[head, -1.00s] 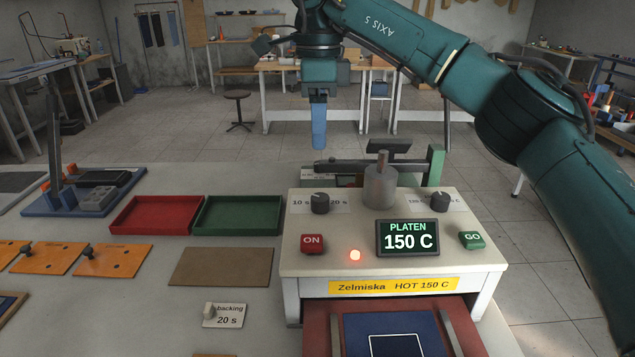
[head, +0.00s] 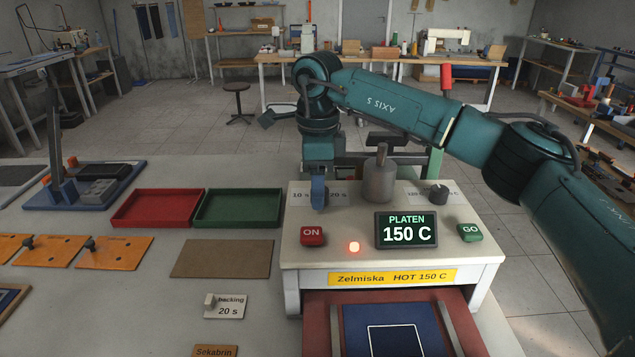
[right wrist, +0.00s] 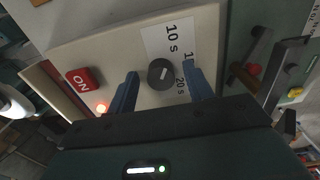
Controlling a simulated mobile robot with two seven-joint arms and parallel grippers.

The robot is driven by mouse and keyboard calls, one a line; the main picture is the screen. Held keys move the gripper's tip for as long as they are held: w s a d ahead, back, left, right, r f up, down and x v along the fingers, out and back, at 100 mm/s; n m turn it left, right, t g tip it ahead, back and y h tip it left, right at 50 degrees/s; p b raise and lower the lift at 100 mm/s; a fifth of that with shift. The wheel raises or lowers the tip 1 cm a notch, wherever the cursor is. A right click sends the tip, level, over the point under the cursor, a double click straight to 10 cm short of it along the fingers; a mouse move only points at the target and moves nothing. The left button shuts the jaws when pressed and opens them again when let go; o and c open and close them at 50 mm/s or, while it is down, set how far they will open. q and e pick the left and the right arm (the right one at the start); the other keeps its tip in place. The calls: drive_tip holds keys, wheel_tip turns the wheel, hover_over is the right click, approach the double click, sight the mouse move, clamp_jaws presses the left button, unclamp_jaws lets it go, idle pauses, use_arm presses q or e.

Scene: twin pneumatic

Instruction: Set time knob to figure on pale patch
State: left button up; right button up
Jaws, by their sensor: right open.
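The time knob (right wrist: 160,74) is a dark round dial on the cream press (head: 390,262), beside a white scale (right wrist: 170,40) reading 10 s and 20 s. A figure between them is partly hidden. The knob's light mark shows, but I cannot tell which figure it points at. My right gripper (head: 318,203) is over the knob and mostly hides it in the head view. In the right wrist view its two blue fingers stand open, one on either side of the knob with gaps. The pale patch (head: 225,306) on the table reads "backing 20 s". My left gripper is out of view.
A grey cylinder (head: 378,182) rises right of the time knob. A second knob (head: 438,194), the ON button (head: 312,236), the GO button (head: 469,232) and the 150 C display (head: 406,230) are close by. Red (head: 128,222) and green (head: 210,222) trays lie left.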

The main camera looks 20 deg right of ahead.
drive_tip(key=c, duration=1)
drive_tip(key=shift+o, duration=0.2)
